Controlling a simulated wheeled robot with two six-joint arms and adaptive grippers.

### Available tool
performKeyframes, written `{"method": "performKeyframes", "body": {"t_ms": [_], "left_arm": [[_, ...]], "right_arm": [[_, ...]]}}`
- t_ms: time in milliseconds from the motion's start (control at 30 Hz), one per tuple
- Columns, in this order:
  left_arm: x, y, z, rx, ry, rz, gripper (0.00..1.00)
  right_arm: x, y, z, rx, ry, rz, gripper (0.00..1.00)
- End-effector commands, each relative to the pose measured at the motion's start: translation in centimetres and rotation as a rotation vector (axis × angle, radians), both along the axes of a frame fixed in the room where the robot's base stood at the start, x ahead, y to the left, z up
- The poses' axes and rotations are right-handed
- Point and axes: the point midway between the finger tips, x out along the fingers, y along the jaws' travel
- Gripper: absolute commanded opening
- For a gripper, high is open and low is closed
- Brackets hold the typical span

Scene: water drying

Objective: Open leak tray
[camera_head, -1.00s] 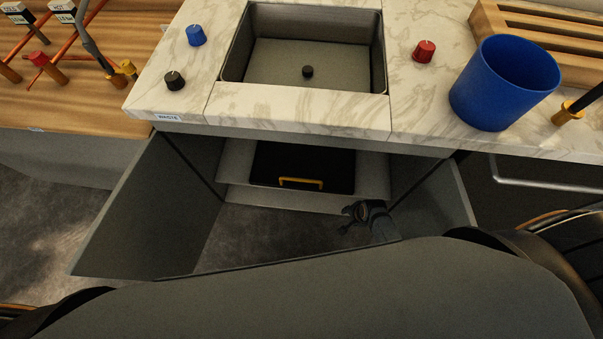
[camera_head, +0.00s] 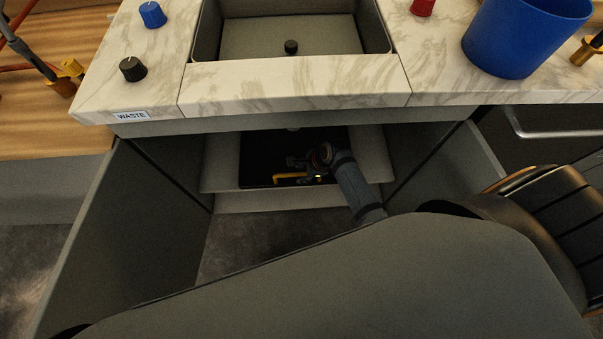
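The leak tray (camera_head: 262,155) is a flat black tray inside the open cabinet below the sink. Its yellow handle (camera_head: 288,179) is on the near edge, and its right end is partly hidden. My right gripper (camera_head: 298,166) is inside the cabinet, over the tray's front and right by the handle. I cannot tell whether it touches the handle or whether its small, dark fingers are open or shut. My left gripper is not in view.
The cabinet's left door (camera_head: 100,235) and right door (camera_head: 445,168) stand open on either side. The marble counter (camera_head: 300,82) with the sink (camera_head: 290,35) lies above. A blue bucket (camera_head: 515,40) stands on the counter at right.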

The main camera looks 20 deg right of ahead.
Motion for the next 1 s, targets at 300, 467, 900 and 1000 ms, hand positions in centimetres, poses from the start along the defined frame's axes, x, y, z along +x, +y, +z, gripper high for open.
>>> {"method": "performKeyframes", "body": {"t_ms": [300, 467, 900, 1000], "left_arm": [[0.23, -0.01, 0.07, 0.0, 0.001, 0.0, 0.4], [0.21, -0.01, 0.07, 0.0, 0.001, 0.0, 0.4], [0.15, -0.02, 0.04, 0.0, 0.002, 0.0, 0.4], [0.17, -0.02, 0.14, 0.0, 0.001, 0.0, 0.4]], "right_arm": [[0.11, 0.16, -0.38, 0.0, 0.0, 0.001, 0.36], [0.11, 0.14, -0.38, 0.0, 0.0, 0.001, 0.14], [0.1, 0.11, -0.38, -0.001, 0.0, 0.001, 0.0], [0.06, 0.04, -0.34, -0.001, 0.0, 0.001, 0.0]]}}
